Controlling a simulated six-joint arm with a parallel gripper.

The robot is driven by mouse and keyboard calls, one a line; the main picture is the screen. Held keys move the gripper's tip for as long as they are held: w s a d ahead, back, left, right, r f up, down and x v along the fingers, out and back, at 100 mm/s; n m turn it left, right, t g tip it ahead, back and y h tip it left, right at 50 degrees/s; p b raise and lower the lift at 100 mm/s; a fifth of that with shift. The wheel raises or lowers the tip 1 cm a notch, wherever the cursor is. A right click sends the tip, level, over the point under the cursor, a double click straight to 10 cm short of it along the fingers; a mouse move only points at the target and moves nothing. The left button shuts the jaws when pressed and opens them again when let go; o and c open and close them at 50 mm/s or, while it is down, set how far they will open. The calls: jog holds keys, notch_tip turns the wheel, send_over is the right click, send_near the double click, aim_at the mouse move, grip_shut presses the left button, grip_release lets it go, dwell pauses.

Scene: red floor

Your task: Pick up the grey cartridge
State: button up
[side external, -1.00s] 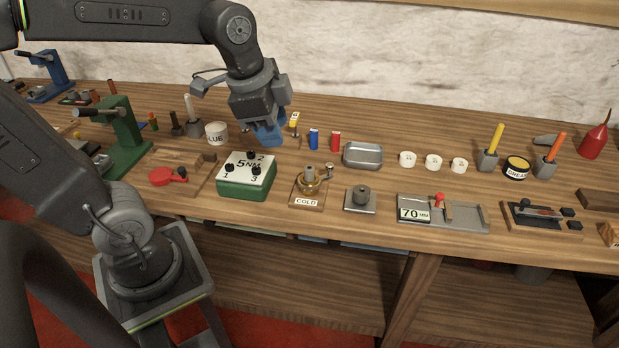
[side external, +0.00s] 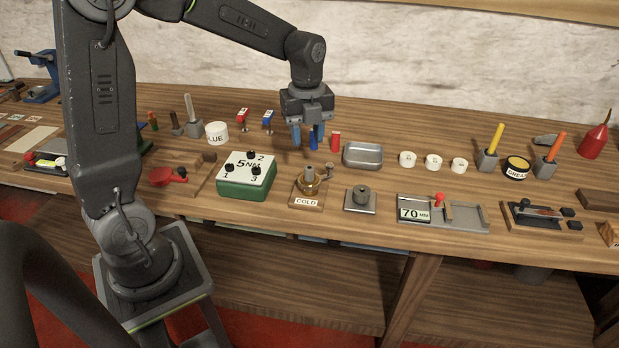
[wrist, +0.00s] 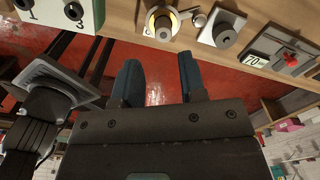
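No object can be picked out for certain as a grey cartridge. A small grey cylinder stands upright in the brass fixture labelled COLD (side external: 309,186), and I cannot tell whether it is a cartridge.
A green 5 NM box (side external: 246,176) stands left of the fixture, a grey weight on a plate (side external: 361,199) right of it. A metal tray (side external: 362,155), white cups (side external: 433,161) and a 70 mm slide gauge (side external: 444,211) lie further right. A small red-topped stand (side external: 242,117) is back left.

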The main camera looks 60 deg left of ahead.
aim_at(309, 168)
notch_tip(309, 168, down, 4)
jog(key=shift+r, duration=0.25)
jog(key=shift+d+f, duration=0.2)
jog(key=shift+f, duration=1.2)
jog(key=shift+d+f, duration=0.15)
jog(key=shift+f, duration=1.2)
jog(key=c, duration=0.7)
jog(key=shift+r, duration=0.1)
